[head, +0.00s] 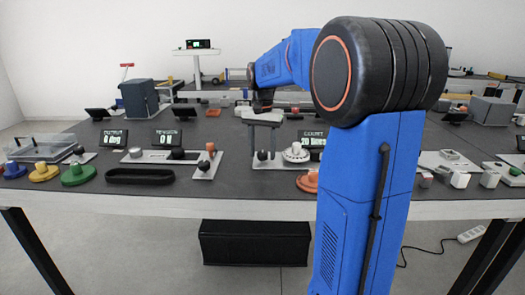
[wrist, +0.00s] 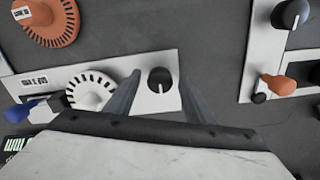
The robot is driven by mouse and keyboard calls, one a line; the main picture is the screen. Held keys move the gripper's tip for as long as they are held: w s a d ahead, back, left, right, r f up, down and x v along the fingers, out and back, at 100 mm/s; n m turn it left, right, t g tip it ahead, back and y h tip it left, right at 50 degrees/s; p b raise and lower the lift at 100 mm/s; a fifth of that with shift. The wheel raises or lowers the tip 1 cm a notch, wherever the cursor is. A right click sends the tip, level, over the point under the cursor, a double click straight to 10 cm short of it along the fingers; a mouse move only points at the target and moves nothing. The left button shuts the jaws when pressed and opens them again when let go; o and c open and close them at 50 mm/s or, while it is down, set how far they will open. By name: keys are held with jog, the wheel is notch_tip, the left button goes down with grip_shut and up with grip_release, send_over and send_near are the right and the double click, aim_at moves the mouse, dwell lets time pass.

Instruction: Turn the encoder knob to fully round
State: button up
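A round black knob (wrist: 160,79) with a white pointer line stands on a white plate (wrist: 143,100). The line points up in the wrist view. A white dial (wrist: 92,90) with dark slots around its rim sits on the same panel, to the left. No label shows which part is the encoder. My gripper (wrist: 160,74) is open, with one finger on each side of the black knob and visible gaps between. In the head view my gripper (head: 263,137) points down over the black knob (head: 262,155), with the white dial (head: 296,153) to its right.
An orange slotted disc (wrist: 45,20) lies near the panel. A small display (head: 312,139) stands behind the white dial. Another white plate (wrist: 268,60) at the right of the wrist view carries a black knob (wrist: 290,14) and an orange-handled lever (wrist: 278,85). Bare grey tabletop separates the plates.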

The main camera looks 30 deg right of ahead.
aim_at(262, 153)
notch_tip(262, 153, up, 17)
jog(key=shift+r, duration=0.2)
dwell(0.6)
dwell(0.4)
jog(key=s+a+f+n+t, duration=0.2)
jog(key=s+a+f+n, duration=0.3)
jog(key=s+a+f, duration=0.3)
jog(key=s+a+f+n+t, duration=0.2)
jog(key=s+a+f+n, duration=0.3)
jog(key=s+f, duration=1.2)
jog(key=s+a, duration=0.2)
jog(key=s, duration=0.3)
jog(key=shift+a+t, duration=0.4)
jog(key=shift+s, duration=0.1)
